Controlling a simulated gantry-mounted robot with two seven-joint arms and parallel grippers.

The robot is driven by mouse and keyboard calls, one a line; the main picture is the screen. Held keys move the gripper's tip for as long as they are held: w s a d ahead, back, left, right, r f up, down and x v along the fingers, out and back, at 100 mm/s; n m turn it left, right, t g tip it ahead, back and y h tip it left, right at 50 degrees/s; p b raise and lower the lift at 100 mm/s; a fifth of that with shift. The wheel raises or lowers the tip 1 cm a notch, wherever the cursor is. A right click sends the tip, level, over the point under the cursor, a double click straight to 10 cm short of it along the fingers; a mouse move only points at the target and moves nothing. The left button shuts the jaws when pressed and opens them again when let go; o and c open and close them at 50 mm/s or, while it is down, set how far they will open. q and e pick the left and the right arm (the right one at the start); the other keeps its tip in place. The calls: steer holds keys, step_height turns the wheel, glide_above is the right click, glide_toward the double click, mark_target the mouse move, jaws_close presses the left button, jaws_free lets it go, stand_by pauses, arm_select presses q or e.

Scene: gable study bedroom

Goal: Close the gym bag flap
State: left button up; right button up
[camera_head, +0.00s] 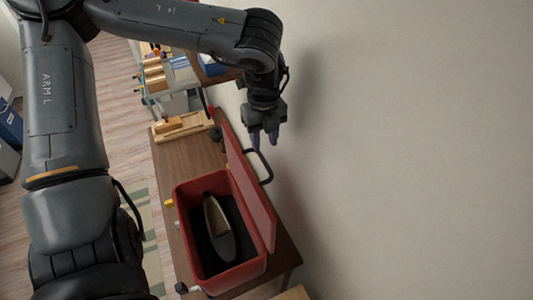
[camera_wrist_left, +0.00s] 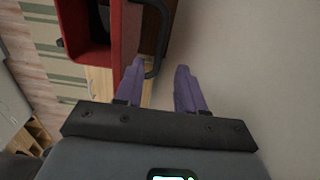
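The gym bag (camera_head: 183,235) is a red, box-shaped bag on the wooden desk. It also shows at the top left of the left wrist view (camera_wrist_left: 92,56). A dark shoe with a light opening (camera_head: 220,230) lies inside. The flap (camera_head: 250,190) stands raised along the bag's right side, towards the wall. A black loop handle (camera_head: 271,170) sticks out from the flap's wall side. My left gripper (camera_head: 264,141) is open, its purple fingers pointing down near the handle. In the left wrist view the handle (camera_wrist_left: 157,35) appears just beyond the left fingertip; contact is unclear. My right gripper is not in view.
The plain wall (camera_head: 400,150) rises close behind the flap. A wooden tray (camera_head: 183,128) lies on the desk (camera_head: 175,160) beyond the bag. A shelf unit with several items (camera_head: 165,80) stands farther back. Wooden floor is at left.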

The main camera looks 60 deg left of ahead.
mark_target(265, 161)
arm_select(q)
steer(key=shift+f+p, duration=0.6)
steer(key=shift+f, duration=2.85)
steer(key=shift+c, duration=0.5)
jaws_close()
